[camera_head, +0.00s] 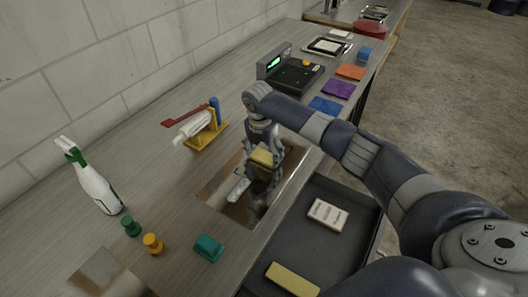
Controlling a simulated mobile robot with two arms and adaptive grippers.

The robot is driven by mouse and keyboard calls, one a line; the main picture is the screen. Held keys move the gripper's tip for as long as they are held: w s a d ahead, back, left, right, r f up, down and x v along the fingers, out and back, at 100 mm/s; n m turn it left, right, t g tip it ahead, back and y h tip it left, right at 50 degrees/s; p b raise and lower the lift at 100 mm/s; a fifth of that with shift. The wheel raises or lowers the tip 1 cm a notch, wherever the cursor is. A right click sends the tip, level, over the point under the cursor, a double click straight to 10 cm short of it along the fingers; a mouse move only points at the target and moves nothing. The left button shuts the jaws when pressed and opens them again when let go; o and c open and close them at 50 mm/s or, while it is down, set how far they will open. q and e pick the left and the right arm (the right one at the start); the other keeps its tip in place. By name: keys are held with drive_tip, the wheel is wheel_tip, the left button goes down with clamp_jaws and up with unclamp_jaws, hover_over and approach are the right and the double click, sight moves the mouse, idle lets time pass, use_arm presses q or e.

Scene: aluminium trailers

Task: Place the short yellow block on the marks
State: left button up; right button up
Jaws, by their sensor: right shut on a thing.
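My right gripper (262,172) comes in from the right and points down over a shiny metal plate or recess (222,197) in the counter. It is shut on a short yellow block (262,156), whose sides are partly covered by the fingers. I cannot tell whether the block touches anything below. A longer yellow block (292,280) lies in the dark tray or drawer at the bottom. I cannot make out the marks. My left gripper is not in view.
A white spray bottle (95,185), green peg (131,226), orange peg (153,243) and teal block (209,248) stand at left. A yellow rack (207,137) and scale (290,74) are behind. The dark drawer (333,181) holds a labelled white box (328,214).

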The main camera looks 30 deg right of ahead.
sight(262, 159)
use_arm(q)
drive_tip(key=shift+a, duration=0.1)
use_arm(e)
drive_tip(key=shift+f, duration=0.1)
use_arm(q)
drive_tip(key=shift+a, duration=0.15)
use_arm(e)
drive_tip(key=o, duration=0.8)
use_arm(q)
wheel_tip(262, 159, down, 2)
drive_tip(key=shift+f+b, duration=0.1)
drive_tip(key=shift+b, duration=1)
use_arm(e)
wheel_tip(262, 159, up, 12)
drive_tip(key=a, duration=0.1)
drive_tip(key=shift+s+a, duration=0.15)
drive_tip(key=shift+s, duration=0.2)
